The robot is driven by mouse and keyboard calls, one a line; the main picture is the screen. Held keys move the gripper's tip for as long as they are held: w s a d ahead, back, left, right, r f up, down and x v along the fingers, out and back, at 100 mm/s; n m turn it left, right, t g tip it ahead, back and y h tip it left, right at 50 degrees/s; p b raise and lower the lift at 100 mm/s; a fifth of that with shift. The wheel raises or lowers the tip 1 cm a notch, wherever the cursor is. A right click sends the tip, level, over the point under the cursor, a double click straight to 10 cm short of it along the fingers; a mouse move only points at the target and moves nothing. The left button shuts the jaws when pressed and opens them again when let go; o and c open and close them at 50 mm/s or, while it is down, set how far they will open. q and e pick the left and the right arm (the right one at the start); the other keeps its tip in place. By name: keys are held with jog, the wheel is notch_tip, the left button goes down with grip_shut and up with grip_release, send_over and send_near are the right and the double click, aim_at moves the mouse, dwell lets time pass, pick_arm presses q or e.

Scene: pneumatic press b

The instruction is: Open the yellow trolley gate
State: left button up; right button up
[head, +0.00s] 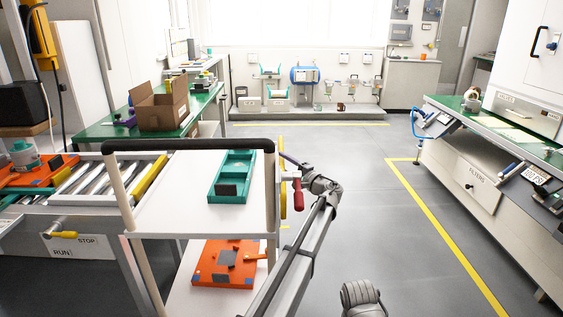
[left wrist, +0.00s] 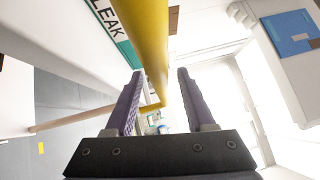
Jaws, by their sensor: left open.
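The trolley (head: 262,236) stands in the left half of the head view, with white shelves, pale posts and a black push handle (head: 190,145). Its yellow gate (head: 283,200) is seen nearly edge-on at the right end, partly hidden behind a post. My left gripper (head: 288,168) is at the gate's outer side, near its upper part. In the left wrist view the left gripper (left wrist: 160,74) is open, with the yellow gate bar (left wrist: 150,45) running between the fingers' lines. Contact cannot be told.
A teal tray (head: 232,176) lies on the top shelf and an orange tray (head: 229,264) on the lower one. A roller conveyor (head: 90,190) adjoins on the left. The floor (head: 370,205) right of the trolley is clear up to the bench (head: 470,190).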

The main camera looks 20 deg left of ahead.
pick_arm(q)
jog(key=shift+w+a, duration=0.2)
jog(key=shift+a, duration=0.1)
grip_shut()
jog(key=shift+s, duration=0.1)
dwell(1.2)
